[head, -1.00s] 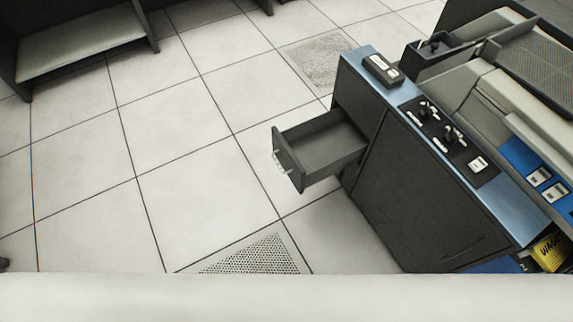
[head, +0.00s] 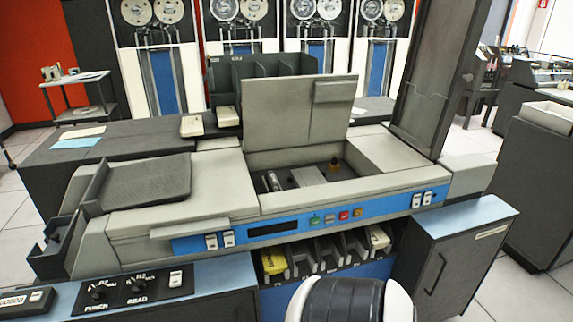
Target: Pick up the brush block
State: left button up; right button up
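I cannot tell for sure which thing is the brush block. A small dark block with a pale label (head: 25,300) lies on the blue ledge at the lower left. In the middle, the card machine's lid (head: 300,110) stands raised over an open bay (head: 350,177). In the bay are a small metal cylinder (head: 272,181), a light grey block (head: 308,177) and a brass-coloured part (head: 334,171). Neither of my grippers shows in the head view. A rounded white and black part at the bottom edge appears to be mine.
Below the blue button strip (head: 330,225) are open slots (head: 330,252) and a yellow item (head: 273,262). A dark cabinet (head: 455,262) with a blue top stands at right. A control panel (head: 130,288) with knobs is at lower left. Tape units (head: 160,70) line the back.

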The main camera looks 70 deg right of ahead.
aim_at(272, 184)
jog(key=z, duration=2.2)
jog(key=i+l+z, duration=0.25)
jog(key=i, duration=0.15)
jog(key=i+l+z, duration=0.25)
jog(key=i, duration=0.2)
